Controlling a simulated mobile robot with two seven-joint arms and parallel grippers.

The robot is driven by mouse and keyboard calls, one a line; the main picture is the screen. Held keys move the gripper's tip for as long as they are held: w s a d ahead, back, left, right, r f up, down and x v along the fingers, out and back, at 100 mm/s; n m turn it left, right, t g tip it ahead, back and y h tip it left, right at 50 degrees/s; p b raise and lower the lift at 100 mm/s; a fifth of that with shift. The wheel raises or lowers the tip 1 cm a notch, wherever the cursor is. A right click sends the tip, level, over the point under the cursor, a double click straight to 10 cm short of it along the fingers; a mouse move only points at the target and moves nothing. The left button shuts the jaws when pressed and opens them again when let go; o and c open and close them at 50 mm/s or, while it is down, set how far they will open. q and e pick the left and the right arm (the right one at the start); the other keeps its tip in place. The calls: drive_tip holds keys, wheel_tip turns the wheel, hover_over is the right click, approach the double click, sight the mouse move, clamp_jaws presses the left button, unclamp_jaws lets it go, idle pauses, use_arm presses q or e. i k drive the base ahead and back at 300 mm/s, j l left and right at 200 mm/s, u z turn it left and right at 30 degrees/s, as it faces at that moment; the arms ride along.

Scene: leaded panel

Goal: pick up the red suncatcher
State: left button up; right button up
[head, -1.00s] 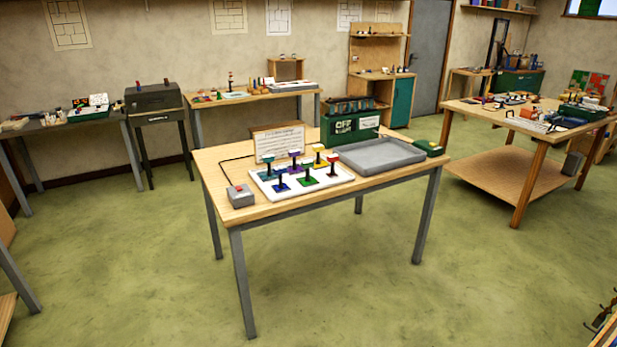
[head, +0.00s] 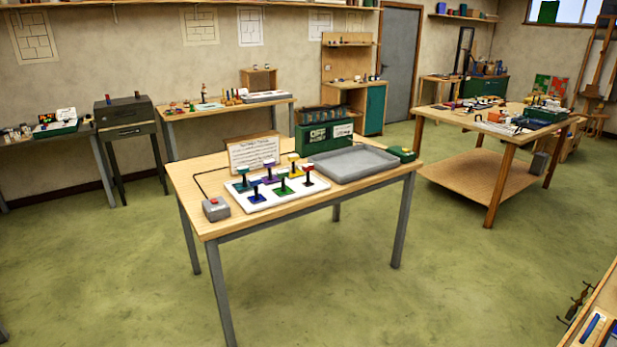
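On the wooden table (head: 215,171) in the middle, a white board (head: 262,205) carries several small coloured pieces with upright dark stems and block tops. The piece with a red base (head: 308,183), which looks like the red suncatcher, stands at the board's right end. A green piece (head: 283,190), a blue piece (head: 257,197), a purple piece (head: 269,178), a yellow piece (head: 294,169) and a teal piece (head: 243,185) stand beside it. They are too small to show detail. Neither of my grippers is in view.
A grey tray (head: 352,163) lies right of the board. A dark green box (head: 322,138) and a text sign (head: 253,152) stand behind. A grey button box (head: 215,209) is at the left corner. Another worktable (head: 508,132) stands right. The green floor in front is clear.

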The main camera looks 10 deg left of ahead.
sight(306, 168)
drive_tip(key=i+j+z, duration=0.3)
drive_tip(key=i+j, duration=0.25)
drive_tip(key=i, duration=0.35)
drive_tip(key=i+j+z, duration=0.3)
drive_tip(key=i+j, duration=0.45)
drive_tip(key=i, duration=0.1)
